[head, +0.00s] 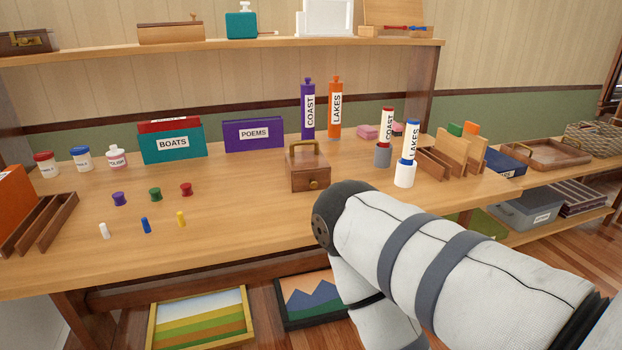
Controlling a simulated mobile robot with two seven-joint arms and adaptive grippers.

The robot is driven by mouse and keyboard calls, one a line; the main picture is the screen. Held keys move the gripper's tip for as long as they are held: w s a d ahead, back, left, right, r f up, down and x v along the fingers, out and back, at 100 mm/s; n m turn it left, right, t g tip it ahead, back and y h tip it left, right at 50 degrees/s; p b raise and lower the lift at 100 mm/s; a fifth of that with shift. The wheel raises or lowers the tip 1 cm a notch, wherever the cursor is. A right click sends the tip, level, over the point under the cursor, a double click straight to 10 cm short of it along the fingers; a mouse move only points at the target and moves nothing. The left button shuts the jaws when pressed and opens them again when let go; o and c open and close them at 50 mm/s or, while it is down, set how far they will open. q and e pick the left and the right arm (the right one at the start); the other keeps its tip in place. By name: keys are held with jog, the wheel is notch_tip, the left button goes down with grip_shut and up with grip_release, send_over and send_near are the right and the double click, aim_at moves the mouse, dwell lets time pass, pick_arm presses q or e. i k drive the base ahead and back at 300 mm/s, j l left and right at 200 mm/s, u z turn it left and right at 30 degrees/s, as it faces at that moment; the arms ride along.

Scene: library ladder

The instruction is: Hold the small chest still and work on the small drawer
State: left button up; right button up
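The small wooden chest (309,165) stands upright on the wooden table, right of the middle, with a brass handle (303,147) arched over its top. Its small drawer (299,184) faces the front and has a round brass knob (313,184). The drawer looks shut or almost shut. My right arm comes in from the lower right, in front of the table and just right of the chest, and bends downward. Its gripper is out of the picture. My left arm and gripper do not show.
Around the chest are the POEMS box (253,135), purple COAST tube (308,110), orange LAKES tube (335,108) and grey cup (383,155). Small purple (119,199), green (155,194) and red (186,189) pieces lie to its left. The tabletop in front of the chest is clear.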

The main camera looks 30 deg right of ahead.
aim_at(316, 179)
jog(key=i+j+z, duration=0.15)
jog(key=z, duration=0.3)
jog(key=i+j+z, duration=0.15)
jog(key=z, duration=0.3)
jog(key=i+j+z, duration=0.15)
jog(key=j+z, duration=0.15)
jog(key=z, duration=0.15)
